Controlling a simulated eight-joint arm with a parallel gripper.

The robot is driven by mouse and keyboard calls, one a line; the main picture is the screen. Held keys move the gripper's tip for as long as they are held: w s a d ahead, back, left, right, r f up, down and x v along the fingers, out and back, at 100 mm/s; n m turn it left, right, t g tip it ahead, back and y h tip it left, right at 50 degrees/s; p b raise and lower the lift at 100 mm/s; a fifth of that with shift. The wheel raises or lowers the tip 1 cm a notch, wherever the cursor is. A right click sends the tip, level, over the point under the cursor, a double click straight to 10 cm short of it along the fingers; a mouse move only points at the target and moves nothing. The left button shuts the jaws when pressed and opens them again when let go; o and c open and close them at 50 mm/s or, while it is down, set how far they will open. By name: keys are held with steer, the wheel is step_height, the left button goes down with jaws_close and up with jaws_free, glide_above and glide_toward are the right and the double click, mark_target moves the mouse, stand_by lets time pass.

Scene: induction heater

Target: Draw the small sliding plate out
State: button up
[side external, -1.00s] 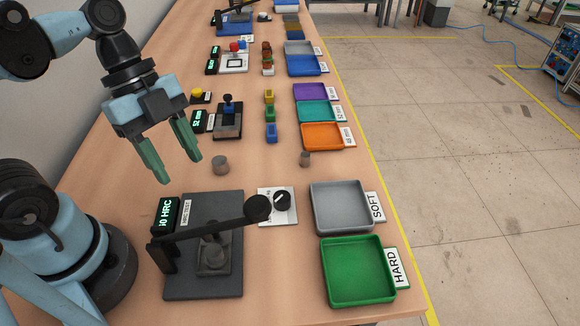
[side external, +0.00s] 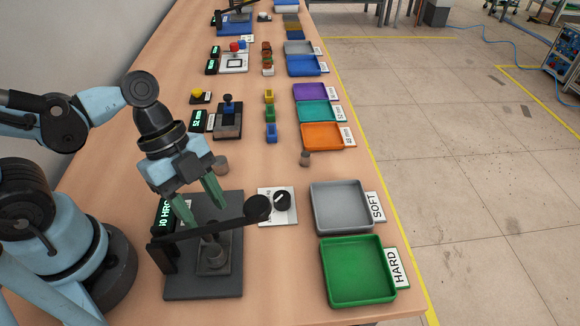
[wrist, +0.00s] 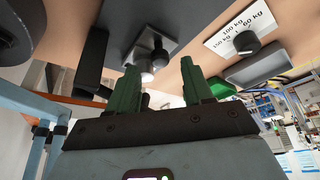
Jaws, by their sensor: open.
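The small sliding plate looks to be the dark grey square plate (side external: 212,268) on the tester's black base (side external: 180,288). A grey cylindrical part stands on this plate, under the black lever arm (side external: 200,231). The plate also shows in the wrist view (wrist: 170,45), beyond my fingertips. My gripper (side external: 205,213) hangs over the back half of the base, behind the lever, with its green fingers apart and nothing between them. In the wrist view my gripper (wrist: 160,66) is likewise open and empty. The fingers appear apart from the plate. The lever partly hides the cylinder's top.
An HRC display (side external: 165,214) stands at the base's back left. A white dial card (side external: 270,207) lies to the right. A grey SOFT tray (side external: 340,182) and a green HARD tray (side external: 327,290) stand further right. Two small grey cylinders stand on the table behind.

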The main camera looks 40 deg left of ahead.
steer(key=shift+x, duration=1.35)
steer(key=shift+c, duration=0.2)
jaws_close()
